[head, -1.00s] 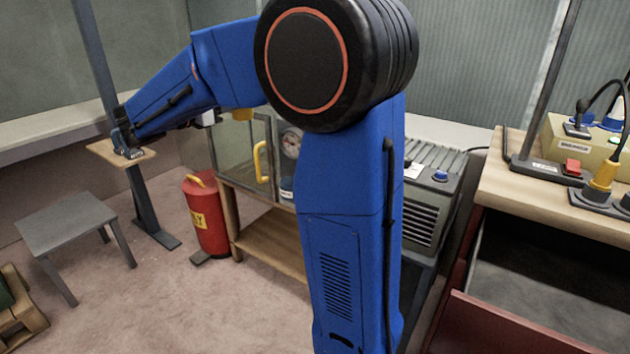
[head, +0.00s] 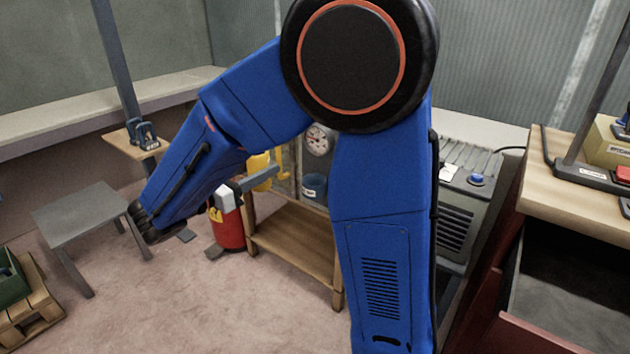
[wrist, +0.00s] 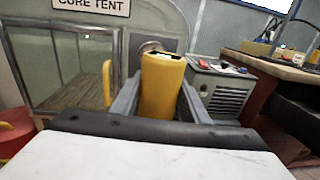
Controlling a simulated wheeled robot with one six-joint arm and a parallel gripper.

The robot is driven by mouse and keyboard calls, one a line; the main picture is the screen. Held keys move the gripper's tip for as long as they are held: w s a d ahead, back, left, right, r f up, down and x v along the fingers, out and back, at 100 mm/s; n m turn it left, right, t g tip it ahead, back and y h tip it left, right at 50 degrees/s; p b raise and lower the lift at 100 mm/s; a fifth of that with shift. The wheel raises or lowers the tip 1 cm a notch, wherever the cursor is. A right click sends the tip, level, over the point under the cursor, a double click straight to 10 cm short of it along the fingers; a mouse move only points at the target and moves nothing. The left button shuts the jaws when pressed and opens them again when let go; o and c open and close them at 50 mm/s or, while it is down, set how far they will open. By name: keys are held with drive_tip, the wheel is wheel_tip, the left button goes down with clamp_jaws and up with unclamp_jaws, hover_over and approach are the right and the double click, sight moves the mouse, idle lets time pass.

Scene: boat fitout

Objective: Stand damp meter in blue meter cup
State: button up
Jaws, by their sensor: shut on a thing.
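The yellow damp meter (wrist: 162,88) stands upright between the two grey fingers of my gripper (wrist: 157,100) in the wrist view. The gripper is shut on it. In the head view, the meter (head: 259,172) shows partly beyond my gripper (head: 262,178), in front of the glazed cabinet. The blue meter cup (head: 315,186) is below a round gauge, to the right of the meter in the head view. The held meter appears apart from the cup. In the wrist view I cannot make out the cup; the meter covers the area behind it.
The cure tent (wrist: 75,65) has a yellow door handle (wrist: 107,83). A wooden shelf (head: 295,235) is below it. A red bin (head: 229,230) stands on the floor at left, near a grey stool (head: 85,220). A grey slatted machine (wrist: 225,95) and wooden bench (head: 560,185) are at right.

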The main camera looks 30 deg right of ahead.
sight(317, 139)
drive_tip(key=shift+s+a+f, duration=0.2)
drive_tip(key=shift+a+f, duration=0.05)
drive_tip(key=shift+d, duration=0.2)
drive_tip(key=x, duration=0.6)
drive_tip(key=w+x, duration=0.1)
drive_tip(key=x, duration=1.2)
drive_tip(key=shift+w+a, duration=0.15)
drive_tip(key=shift+w, duration=0.2)
wheel_tip(317, 139, down, 3)
drive_tip(key=shift+a+r, duration=0.15)
drive_tip(key=shift+a, duration=0.05)
drive_tip(key=shift+d+f, duration=0.15)
drive_tip(key=shift+f, duration=0.95)
drive_tip(key=shift+d+f, duration=0.1)
drive_tip(key=shift+f, duration=1)
drive_tip(key=shift+f, duration=0.65)
drive_tip(key=o, duration=1.3)
drive_tip(key=shift+r, duration=0.15)
